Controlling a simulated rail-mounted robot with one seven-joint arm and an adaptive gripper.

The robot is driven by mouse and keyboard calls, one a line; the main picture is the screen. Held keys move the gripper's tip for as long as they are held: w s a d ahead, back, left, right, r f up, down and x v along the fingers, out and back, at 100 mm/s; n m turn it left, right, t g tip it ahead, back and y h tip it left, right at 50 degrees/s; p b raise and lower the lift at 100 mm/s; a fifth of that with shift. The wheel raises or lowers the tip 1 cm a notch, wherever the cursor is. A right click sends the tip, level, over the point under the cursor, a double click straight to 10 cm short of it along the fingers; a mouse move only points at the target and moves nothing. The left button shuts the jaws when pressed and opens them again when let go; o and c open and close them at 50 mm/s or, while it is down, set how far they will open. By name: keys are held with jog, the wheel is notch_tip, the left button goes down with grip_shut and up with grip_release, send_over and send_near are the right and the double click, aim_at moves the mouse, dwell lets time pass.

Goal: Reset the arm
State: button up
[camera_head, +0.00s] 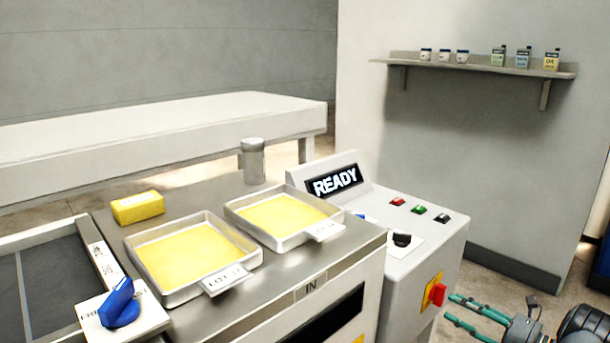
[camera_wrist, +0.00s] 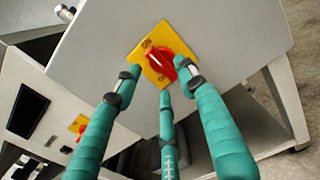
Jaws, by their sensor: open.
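My gripper (camera_head: 468,312) is at the lower right of the head view, beside the front of the control cabinet (camera_head: 425,250). Its teal fingers are spread and hold nothing. In the wrist view the open fingers (camera_wrist: 165,90) point at a red rotary switch (camera_wrist: 163,64) on a yellow plate on the cabinet face. The switch lies between and beyond the fingertips, and I cannot tell whether any finger touches it. The same red switch (camera_head: 438,294) shows in the head view, a little left of the fingertips.
The cabinet carries a READY display (camera_head: 334,182), small buttons and a black knob (camera_head: 402,240). Two trays of yellow sheet, a left one (camera_head: 180,296) and a right one (camera_head: 290,243), stand on the machine top. A blue knob (camera_head: 120,304) is at lower left. A shelf (camera_head: 480,67) holds several small containers.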

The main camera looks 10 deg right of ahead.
aim_at(443, 299)
jog(key=x, duration=0.3)
jog(key=shift+w+a, duration=0.15)
jog(key=shift+w, duration=0.1)
jog(key=shift+s, duration=0.1)
